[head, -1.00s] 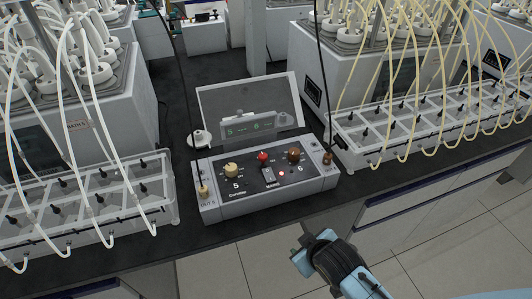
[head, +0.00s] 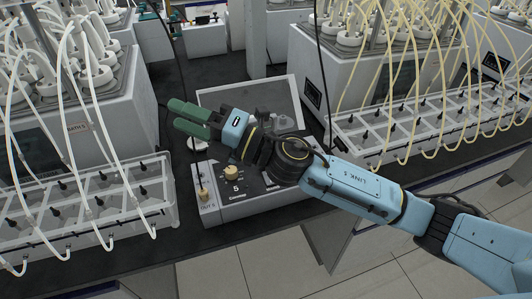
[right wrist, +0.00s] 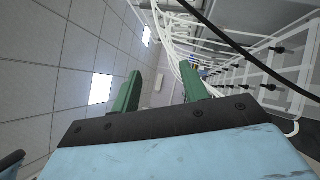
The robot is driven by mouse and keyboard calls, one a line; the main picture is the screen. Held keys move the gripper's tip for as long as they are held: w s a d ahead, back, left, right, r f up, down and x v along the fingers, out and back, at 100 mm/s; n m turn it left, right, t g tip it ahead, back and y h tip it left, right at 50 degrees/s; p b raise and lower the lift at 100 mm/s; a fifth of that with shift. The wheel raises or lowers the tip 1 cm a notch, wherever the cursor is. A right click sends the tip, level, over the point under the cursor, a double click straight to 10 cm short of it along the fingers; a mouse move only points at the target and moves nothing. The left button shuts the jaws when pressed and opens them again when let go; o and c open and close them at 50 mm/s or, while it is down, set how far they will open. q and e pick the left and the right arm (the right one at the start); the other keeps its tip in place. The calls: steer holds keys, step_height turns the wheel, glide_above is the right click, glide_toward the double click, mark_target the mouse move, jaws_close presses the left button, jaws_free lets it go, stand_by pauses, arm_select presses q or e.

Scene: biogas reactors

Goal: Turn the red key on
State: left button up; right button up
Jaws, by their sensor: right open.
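The grey control box (head: 225,205) stands on the black bench between the two reactor units. The red key is hidden in the head view behind my right arm, which crosses the middle and right of the panel. My right gripper (head: 184,118) has green fingers and is open and empty, above and left of the box, pointing left. The right wrist view shows the two green fingers (right wrist: 160,95) apart with nothing between them. My left gripper is not in view.
A white tray with tubes (head: 95,215) lies left of the box, and another white tray (head: 430,130) lies to the right. A black cable (head: 184,80) hangs near my gripper.

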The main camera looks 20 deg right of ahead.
steer(key=d+f+n+g+h, duration=0.55)
steer(key=n+g, duration=0.45)
steer(key=n, duration=0.5)
steer(key=w+d+f+n+h, duration=0.15)
steer(key=d+h, duration=0.25)
steer(key=d, duration=0.4)
steer(key=w+d+f+n+h, duration=0.1)
steer(key=w+d+h, duration=0.25)
steer(key=d, duration=0.45)
steer(key=shift+m+h, duration=0.25)
steer(key=shift+h, duration=0.05)
steer(key=x, duration=1.3)
steer(key=shift+s+a+r, duration=0.1)
steer(key=shift+a, duration=0.15)
steer(key=c, duration=0.9)
steer(key=shift+c, duration=0.2)
